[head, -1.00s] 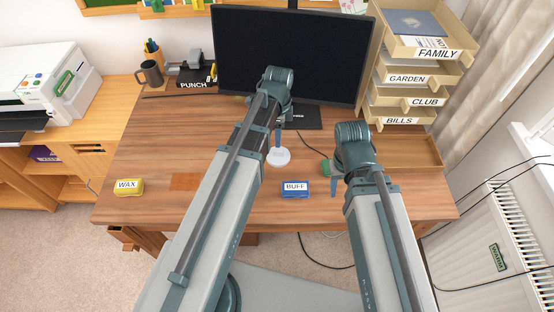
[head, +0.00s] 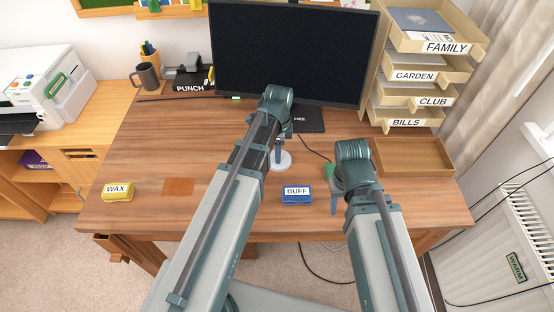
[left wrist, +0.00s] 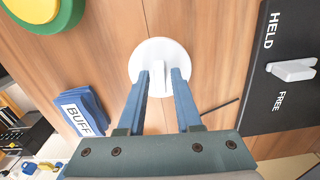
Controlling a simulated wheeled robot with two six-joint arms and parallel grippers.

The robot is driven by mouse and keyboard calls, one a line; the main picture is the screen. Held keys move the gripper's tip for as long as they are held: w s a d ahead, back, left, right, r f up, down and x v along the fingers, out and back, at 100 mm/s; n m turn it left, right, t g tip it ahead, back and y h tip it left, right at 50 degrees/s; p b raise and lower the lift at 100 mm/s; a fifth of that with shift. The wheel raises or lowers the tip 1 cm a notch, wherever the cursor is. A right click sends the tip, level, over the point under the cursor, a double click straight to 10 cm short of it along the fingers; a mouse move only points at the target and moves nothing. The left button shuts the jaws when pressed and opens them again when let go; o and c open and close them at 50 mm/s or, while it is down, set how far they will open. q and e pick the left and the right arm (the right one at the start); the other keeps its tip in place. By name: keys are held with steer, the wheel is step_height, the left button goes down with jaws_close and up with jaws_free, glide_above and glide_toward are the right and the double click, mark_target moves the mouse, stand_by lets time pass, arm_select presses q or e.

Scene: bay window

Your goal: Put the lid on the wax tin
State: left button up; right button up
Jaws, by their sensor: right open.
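The white round lid (head: 284,167) lies flat on the desk with a raised grip bar on top. In the left wrist view the lid (left wrist: 160,48) has its bar between the two blue fingers of my left gripper (left wrist: 161,73), with gaps showing. My left gripper (head: 279,158) is open, low over the lid. A round green and yellow thing (left wrist: 62,12), cropped in the left wrist view, may be the tin. Its green side (head: 329,171) shows beside my right gripper (head: 352,198), which is open and partly hides it. A yellow block labelled WAX (head: 118,192) sits at the desk's left front.
A blue block labelled BUFF (head: 297,195) stands near the front edge; it also shows in the left wrist view (left wrist: 82,111). A black HELD/FREE plate (left wrist: 272,105) lies beyond the lid. A brown square (head: 179,187) lies right of the WAX block. The left-middle desk is clear.

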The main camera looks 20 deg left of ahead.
arm_select(q)
jaws_close()
steer(key=shift+r+p, duration=0.85)
arm_select(e)
steer(key=shift+r, duration=0.85)
arm_select(q)
steer(key=shift+r+p, duration=1.7)
arm_select(e)
steer(key=shift+r, duration=1.7)
